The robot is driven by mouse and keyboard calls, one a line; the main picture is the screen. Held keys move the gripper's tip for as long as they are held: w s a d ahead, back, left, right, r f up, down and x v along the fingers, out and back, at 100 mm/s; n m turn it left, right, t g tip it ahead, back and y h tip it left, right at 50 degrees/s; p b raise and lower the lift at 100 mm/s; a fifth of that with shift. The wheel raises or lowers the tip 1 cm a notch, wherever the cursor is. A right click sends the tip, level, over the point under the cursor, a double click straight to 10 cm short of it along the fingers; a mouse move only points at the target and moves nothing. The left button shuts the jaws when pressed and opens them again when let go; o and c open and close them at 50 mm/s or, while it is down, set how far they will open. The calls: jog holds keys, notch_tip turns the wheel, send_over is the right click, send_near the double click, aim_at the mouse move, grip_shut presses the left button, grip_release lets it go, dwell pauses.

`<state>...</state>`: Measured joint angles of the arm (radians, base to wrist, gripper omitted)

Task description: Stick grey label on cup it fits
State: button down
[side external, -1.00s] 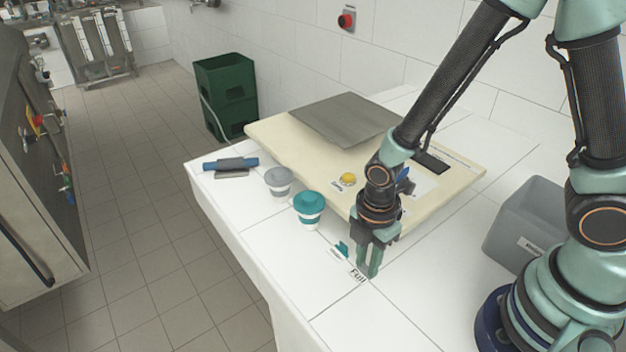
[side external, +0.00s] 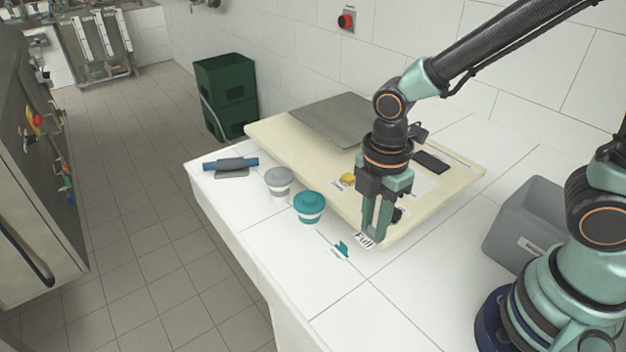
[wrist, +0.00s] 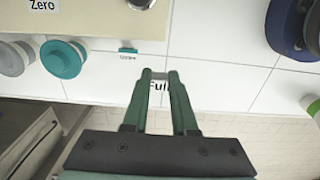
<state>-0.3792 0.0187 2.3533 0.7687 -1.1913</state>
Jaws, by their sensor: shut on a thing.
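My gripper (side external: 373,236) is shut on the grey label, whose white face reading "Full" (side external: 364,240) hangs just above the counter. In the wrist view the label's grey tab (wrist: 160,76) shows between the fingertips. The grey cup (side external: 278,182) stands upright on the counter to the left. The teal cup (side external: 308,207) stands upright beside it, nearer my gripper. Both cups have a lid and a pale band. A teal label (side external: 342,248) lies on the counter just left of my gripper; its small print is hard to read.
A cream board (side external: 290,140) with a grey plate (side external: 338,120) and a yellow button (side external: 348,179) lies behind the cups. A blue-and-grey tool (side external: 231,165) lies at the counter's left end. A grey bin (side external: 525,222) stands at right. The front counter is mostly clear.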

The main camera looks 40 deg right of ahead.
notch_tip(320, 180, up, 9)
jog(key=shift+f, duration=0.15)
jog(key=w+a+r+m, duration=0.1)
jog(key=w+a+m, duration=0.15)
jog(key=w, duration=1.35)
jog(key=w+d+f+m, duration=0.2)
jog(key=w+f+m, duration=0.25)
jog(key=w, duration=0.65)
jog(key=shift+n, duration=0.5)
jog(key=shift+s+d+f, duration=0.1)
jog(key=shift+f, duration=1.7)
jog(key=shift+s+d+f, duration=0.1)
jog(key=shift+f, duration=1.65)
jog(key=shift+f, duration=0.3)
jog(key=c, duration=0.6)
grip_release()
jog(key=shift+r, duration=0.1)
